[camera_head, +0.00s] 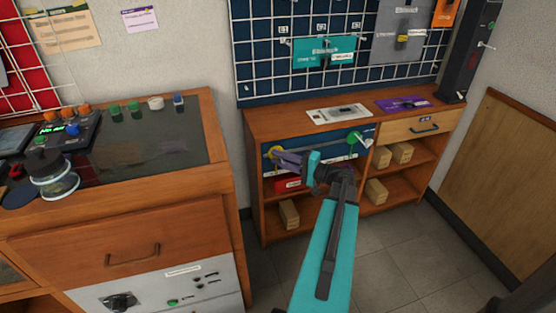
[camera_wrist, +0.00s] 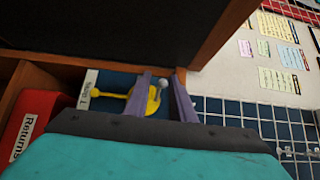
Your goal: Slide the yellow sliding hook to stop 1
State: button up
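The yellow sliding hook (camera_head: 275,152) is at the left end of the blue panel on the low cabinet's front. In the wrist view, its yellow disc (camera_wrist: 153,101) shows partly behind one purple finger, with a grey round knob (camera_wrist: 163,84) beside it. A white label (camera_wrist: 88,90), apparently reading "Stop 1", is left of the disc. My gripper (camera_head: 284,158) reaches the hook. In the wrist view, its fingers (camera_wrist: 162,98) are apart, with part of the disc visible between them. I cannot tell whether they touch it.
The blue panel (camera_head: 318,142) carries a green round piece (camera_head: 352,140) near its right end. A red box (camera_head: 287,184), marked "Returns" in the wrist view, is on the shelf below. A wooden workbench (camera_head: 222,150) stands at left. Wooden blocks (camera_head: 376,192) occupy the shelves.

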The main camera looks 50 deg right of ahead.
jog(key=v, duration=1.3)
jog(key=shift+s, duration=0.3)
jog(key=shift+f, duration=0.1)
jog(key=shift+s, duration=0.1)
